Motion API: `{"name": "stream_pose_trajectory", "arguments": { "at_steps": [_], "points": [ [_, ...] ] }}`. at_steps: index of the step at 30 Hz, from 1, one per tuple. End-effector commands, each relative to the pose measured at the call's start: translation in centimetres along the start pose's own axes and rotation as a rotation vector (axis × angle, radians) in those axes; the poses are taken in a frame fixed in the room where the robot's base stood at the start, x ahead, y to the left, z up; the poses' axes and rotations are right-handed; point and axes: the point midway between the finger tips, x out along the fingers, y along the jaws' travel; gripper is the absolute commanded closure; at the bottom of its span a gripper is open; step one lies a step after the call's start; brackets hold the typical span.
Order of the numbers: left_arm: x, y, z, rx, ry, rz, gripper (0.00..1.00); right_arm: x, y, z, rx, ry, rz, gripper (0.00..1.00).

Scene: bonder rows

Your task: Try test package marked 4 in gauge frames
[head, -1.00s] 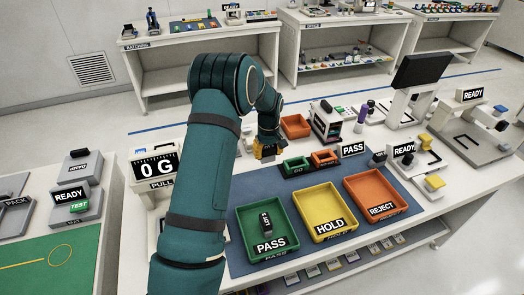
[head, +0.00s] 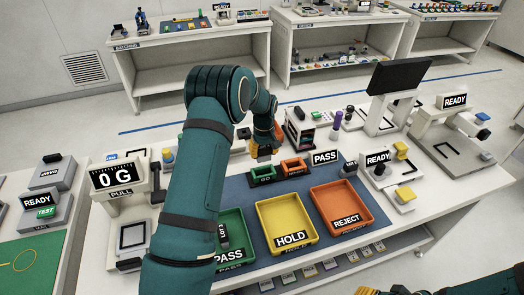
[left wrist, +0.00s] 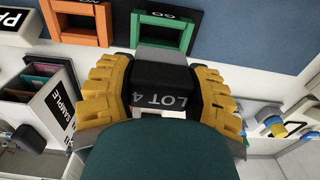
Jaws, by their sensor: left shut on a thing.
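My left gripper (head: 264,150) is shut on a black package marked LOT 4 (left wrist: 165,88), with a yellow finger on each side of it. The package has a grey end facing the frames. The gripper is just behind and above the green GO gauge frame (head: 262,180), which also shows directly ahead of the package in the left wrist view (left wrist: 163,47). The orange gauge frame (head: 295,174) stands right beside the green one. Both frames look empty in the left wrist view. My right gripper (head: 385,290) shows only as a cut-off piece at the bottom edge.
Green PASS (head: 240,245), yellow HOLD (head: 287,222) and orange REJECT (head: 340,208) trays stand in front of the frames. A dark package lies in PASS, partly behind my arm. A PASS sign (head: 325,157) stands right of the frames. A gauge reading 0 G (head: 117,176) is at left.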

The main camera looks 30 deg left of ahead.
Motion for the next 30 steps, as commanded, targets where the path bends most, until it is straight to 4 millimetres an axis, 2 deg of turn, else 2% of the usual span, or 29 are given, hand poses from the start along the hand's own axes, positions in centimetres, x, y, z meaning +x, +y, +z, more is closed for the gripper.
{"name": "stream_pose_trajectory", "arguments": {
  "at_steps": [14, 30],
  "points": [
    [0.1, 0.0, 0.0, 0.000, 0.000, 0.001, 0.84, 0.3, 0.1, 0.0, 0.000, 0.000, 0.000, 0.53],
    [4.0, 0.0, 0.0, 0.001, 0.000, 0.000, 0.84, 3.1, 1.0, 0.3, 0.000, 0.001, 0.006, 0.53]
  ]
}}
